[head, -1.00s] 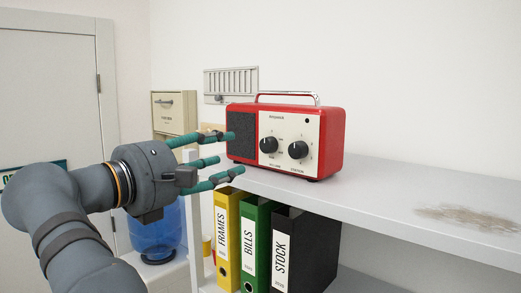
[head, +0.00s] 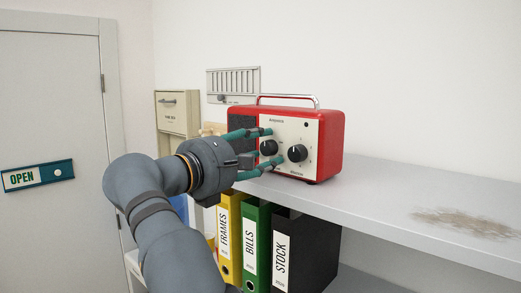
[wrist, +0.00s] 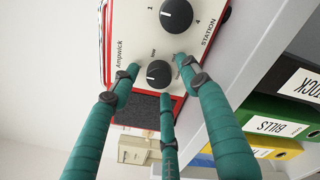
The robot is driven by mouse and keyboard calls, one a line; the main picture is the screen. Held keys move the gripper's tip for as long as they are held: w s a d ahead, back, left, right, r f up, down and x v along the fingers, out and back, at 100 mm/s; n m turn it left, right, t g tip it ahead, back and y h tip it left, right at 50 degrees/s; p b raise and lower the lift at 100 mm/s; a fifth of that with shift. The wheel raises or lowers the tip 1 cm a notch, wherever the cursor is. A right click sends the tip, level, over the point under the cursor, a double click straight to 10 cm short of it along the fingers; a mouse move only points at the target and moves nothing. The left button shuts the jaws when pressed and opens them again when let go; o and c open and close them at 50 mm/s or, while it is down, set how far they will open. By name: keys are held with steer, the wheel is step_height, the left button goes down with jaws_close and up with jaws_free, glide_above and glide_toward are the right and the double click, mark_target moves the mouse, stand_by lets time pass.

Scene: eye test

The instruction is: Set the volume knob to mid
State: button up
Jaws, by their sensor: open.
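The red radio (head: 335,140) stands on the grey shelf with its cream front panel facing me. My gripper (head: 273,146) has three teal fingers, open and spread around the volume knob, close to the panel. In the wrist view the fingertips (wrist: 157,70) surround the knob with gaps; contact cannot be told.
The STATION knob (head: 297,153) sits right beside the fingers. The shelf (head: 375,190) is clear to the right apart from a brown stain (head: 465,222). Yellow, green and black binders (head: 308,248) stand below the shelf edge. A wall vent (head: 233,82) is behind.

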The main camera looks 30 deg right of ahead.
steer(key=shift+s, duration=0.1)
steer(key=shift+c, duration=0.4)
steer(key=shift+c, duration=0.6)
steer(key=c, duration=1)
steer(key=shift+o, duration=0.2)
steer(key=shift+f, duration=0.1)
